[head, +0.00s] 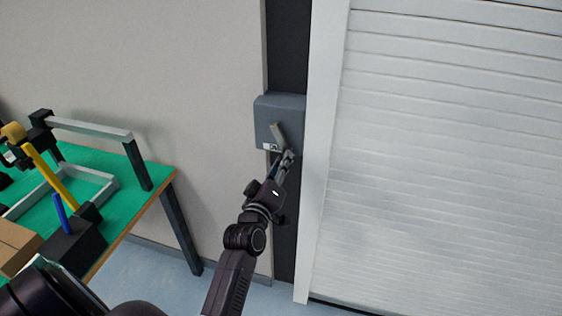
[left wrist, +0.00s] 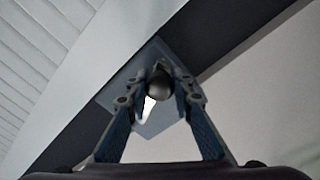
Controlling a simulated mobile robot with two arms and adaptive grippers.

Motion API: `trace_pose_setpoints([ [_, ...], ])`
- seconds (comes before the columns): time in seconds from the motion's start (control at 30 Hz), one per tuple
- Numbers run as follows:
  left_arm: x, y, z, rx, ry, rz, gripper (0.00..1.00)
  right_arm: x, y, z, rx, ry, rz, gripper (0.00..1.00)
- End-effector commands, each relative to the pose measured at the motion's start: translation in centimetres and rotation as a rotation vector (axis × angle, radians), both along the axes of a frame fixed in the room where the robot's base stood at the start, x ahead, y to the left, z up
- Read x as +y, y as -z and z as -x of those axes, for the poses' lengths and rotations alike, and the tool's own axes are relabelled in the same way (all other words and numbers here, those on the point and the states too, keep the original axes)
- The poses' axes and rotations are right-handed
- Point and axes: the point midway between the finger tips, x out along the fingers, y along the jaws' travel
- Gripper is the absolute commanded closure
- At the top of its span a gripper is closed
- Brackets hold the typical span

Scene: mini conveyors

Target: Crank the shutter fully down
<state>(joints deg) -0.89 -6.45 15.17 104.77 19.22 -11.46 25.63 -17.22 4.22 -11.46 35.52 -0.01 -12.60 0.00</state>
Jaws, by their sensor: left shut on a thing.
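The white slatted shutter (head: 440,160) fills the right of the head view, and its slats also show at the upper left of the left wrist view (left wrist: 40,50). Its lower edge is near the floor at the bottom; I cannot tell whether it touches. A grey crank box (head: 280,108) is fixed on the dark post left of the shutter frame. A short pale crank arm (head: 278,133) shows on its front. My left gripper (head: 287,157) is at the crank, shut on its dark round knob (left wrist: 159,85), which sits between the fingers in the left wrist view. My right gripper is not in view.
A green-topped table (head: 130,205) stands at the left with a grey frame, a yellow bar, a blue handle and a cardboard box (head: 15,245). A pale wall panel (head: 200,100) is behind it. The floor between table and shutter is clear.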

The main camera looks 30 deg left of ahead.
Motion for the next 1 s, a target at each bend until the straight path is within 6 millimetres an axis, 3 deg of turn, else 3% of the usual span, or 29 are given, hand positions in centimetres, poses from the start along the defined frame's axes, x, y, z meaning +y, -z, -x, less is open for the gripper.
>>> trace_pose_setpoints([
  [0.27,-0.1,0.1,0.0,0.001,0.002,0.001,1.0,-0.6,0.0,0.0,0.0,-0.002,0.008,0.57],
  [0.3,-0.1,0.1,0.0,0.001,0.002,0.001,0.76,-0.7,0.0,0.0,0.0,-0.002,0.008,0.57],
  [0.47,0.0,0.0,0.0,0.001,0.001,0.0,0.6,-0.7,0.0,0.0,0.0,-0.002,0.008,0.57],
  [0.77,0.0,0.0,0.1,0.001,0.001,-0.001,0.6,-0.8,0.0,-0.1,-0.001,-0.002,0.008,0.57],
  [1.0,-0.6,0.2,2.8,0.003,0.0,-0.001,0.6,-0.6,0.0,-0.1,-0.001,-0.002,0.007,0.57],
])
